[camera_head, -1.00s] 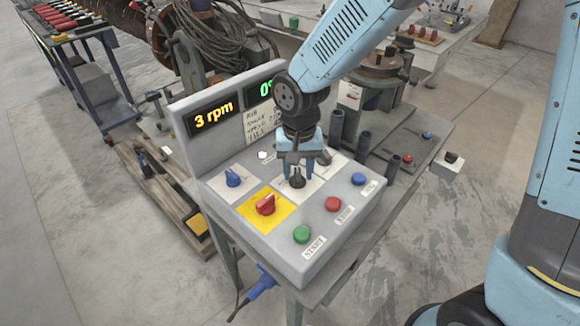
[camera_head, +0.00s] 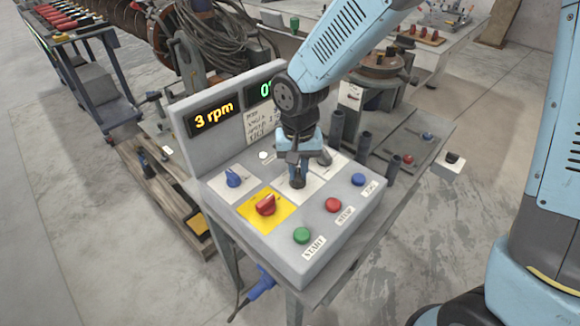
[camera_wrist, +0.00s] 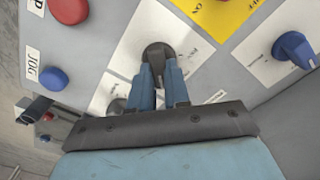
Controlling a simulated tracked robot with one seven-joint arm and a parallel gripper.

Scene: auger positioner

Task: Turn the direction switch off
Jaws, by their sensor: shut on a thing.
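A black knob (camera_head: 297,184) on a white label plate sits in the middle of the sloped grey control panel (camera_head: 345,222); I take it to be the direction switch. In the wrist view the knob (camera_wrist: 157,50) shows between the blue fingertips. My gripper (camera_head: 298,170) reaches down from above and is shut on this knob. It also shows in the wrist view (camera_wrist: 164,80). The fingers hide part of the knob and its label, so I cannot read its pointer position.
A red knob (camera_head: 265,205) on a yellow plate and a blue knob (camera_head: 233,179) are left of my gripper. Green (camera_head: 302,235), red (camera_head: 333,204) and blue (camera_head: 358,179) buttons line the near edge. The left display (camera_head: 213,116) reads 3 rpm.

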